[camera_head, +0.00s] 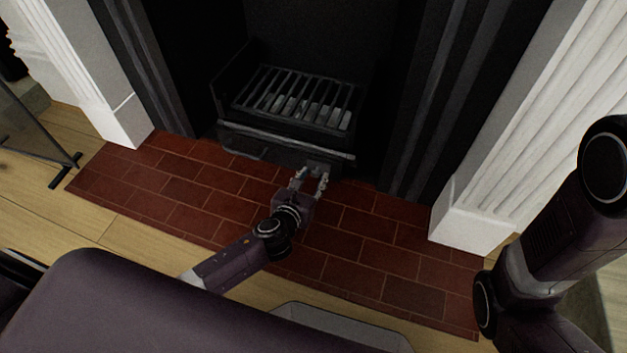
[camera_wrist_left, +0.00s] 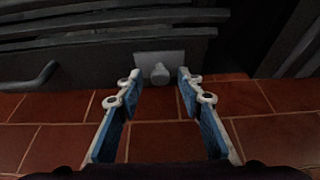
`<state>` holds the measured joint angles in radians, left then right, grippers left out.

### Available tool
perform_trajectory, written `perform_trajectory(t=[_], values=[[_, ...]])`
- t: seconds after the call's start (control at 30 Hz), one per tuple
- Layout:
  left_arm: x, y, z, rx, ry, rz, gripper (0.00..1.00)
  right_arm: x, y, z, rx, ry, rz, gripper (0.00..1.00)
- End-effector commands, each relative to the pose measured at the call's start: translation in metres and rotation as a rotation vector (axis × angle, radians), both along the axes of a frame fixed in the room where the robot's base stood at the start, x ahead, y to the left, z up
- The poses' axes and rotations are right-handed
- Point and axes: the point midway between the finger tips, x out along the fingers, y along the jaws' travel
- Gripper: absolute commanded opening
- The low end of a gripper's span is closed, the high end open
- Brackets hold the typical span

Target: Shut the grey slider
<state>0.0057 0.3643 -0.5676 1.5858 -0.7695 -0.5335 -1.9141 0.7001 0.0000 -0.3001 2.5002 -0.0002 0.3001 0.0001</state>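The grey slider (camera_wrist_left: 150,60) is a small flat grey plate with a round knob (camera_wrist_left: 160,74), low on the front of the dark fire grate. In the head view the slider (camera_head: 318,166) is small and partly covered by my fingertips. My left gripper (camera_head: 311,177) reaches over the brick hearth to it. In the left wrist view, its fingers (camera_wrist_left: 159,82) are open, one on each side of the knob with gaps between. I cannot tell how far the slider is open. My right gripper is out of view; only my right arm shows at the right.
The black grate (camera_head: 293,103) with its bars stands in the fireplace above the slider. A curved dark handle (camera_wrist_left: 38,77) is left of the slider. White pillars (camera_head: 462,215) flank the red brick hearth (camera_head: 215,200). A glass screen (camera_head: 30,135) stands at the left.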

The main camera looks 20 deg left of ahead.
Motion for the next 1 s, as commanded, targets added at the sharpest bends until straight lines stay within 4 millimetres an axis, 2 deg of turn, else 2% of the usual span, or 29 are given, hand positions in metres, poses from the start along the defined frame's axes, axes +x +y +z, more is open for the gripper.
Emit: perform_trajectory(t=[0.1,0.37,0.67,1.0], values=[[0.006,-0.0003,-0.0032,0.001,0.0,0.0,0.34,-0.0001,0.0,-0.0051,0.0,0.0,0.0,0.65],[0.0069,-0.0004,-0.002,0.0,0.0,-0.001,0.34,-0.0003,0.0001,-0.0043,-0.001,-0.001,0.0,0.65],[0.0069,-0.0004,-0.002,-0.001,0.0,-0.001,0.01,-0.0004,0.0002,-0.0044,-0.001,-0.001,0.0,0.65],[0.0069,0.0029,-0.0008,0.001,0.0,0.0,0.0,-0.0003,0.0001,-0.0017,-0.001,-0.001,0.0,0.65]])
